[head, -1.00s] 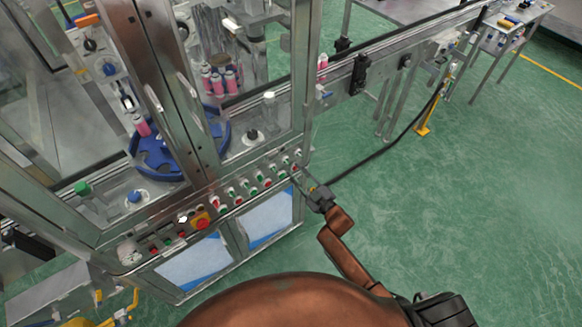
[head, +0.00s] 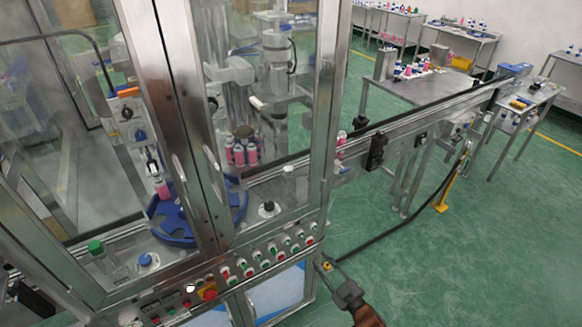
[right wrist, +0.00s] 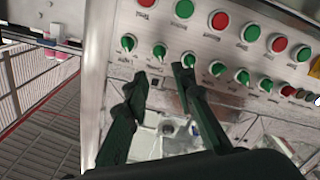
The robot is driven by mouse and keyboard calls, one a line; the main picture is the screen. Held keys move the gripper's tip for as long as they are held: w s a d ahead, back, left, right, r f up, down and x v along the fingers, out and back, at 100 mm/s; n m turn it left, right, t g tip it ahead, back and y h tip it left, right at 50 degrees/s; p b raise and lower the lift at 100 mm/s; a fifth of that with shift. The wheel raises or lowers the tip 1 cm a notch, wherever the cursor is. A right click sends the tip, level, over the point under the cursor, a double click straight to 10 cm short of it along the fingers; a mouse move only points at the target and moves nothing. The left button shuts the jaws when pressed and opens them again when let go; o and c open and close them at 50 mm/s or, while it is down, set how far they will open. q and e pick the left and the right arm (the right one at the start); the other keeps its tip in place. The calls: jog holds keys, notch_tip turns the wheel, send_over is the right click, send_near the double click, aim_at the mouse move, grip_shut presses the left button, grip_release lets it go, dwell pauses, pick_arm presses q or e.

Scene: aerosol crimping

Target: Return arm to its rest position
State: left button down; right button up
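My right gripper (head: 331,270) is at the end of a copper-coloured arm, just right of and below the right end of the machine's button panel (head: 236,273). In the right wrist view the two dark fingers of the right gripper (right wrist: 162,76) stand apart with nothing between them. The panel's knobs and buttons, such as a green knob (right wrist: 160,50), lie beyond the fingertips. I cannot tell the exact gap, but no contact shows. My left gripper is not in view.
The glass-walled machine with metal door frames (head: 328,110) stands left of the gripper. Pink cans (head: 239,155) and a blue star wheel (head: 172,222) are inside. A conveyor (head: 400,125) runs right, and a black cable (head: 400,225) crosses below it. The green floor at right is open.

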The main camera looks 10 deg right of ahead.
jog(key=s+d+f+m+g+h, duration=0.25)
jog(key=s+f, duration=0.35)
jog(key=f, duration=0.6)
jog(key=s+d+f+m+g+h, duration=0.15)
jog(key=s+d+f, duration=0.35)
jog(key=f, duration=0.7)
jog(key=s+d+f+m+g+h, duration=0.1)
jog(key=s+d+f+g, duration=0.15)
jog(key=s+f, duration=0.7)
jog(key=s+f+m+g, duration=0.1)
jog(key=s+f+g, duration=0.2)
jog(key=s+f, duration=0.3)
jog(key=s+f+m+g+h, duration=0.1)
jog(key=s+f+g, duration=0.2)
jog(key=s, duration=1.4)
jog(key=s+f+m+g, duration=0.1)
jog(key=s+f+g, duration=0.2)
jog(key=s+f, duration=0.8)
jog(key=shift+s+m+g, duration=0.35)
jog(key=shift+s+m, duration=0.05)
jog(key=shift+d, duration=0.1)
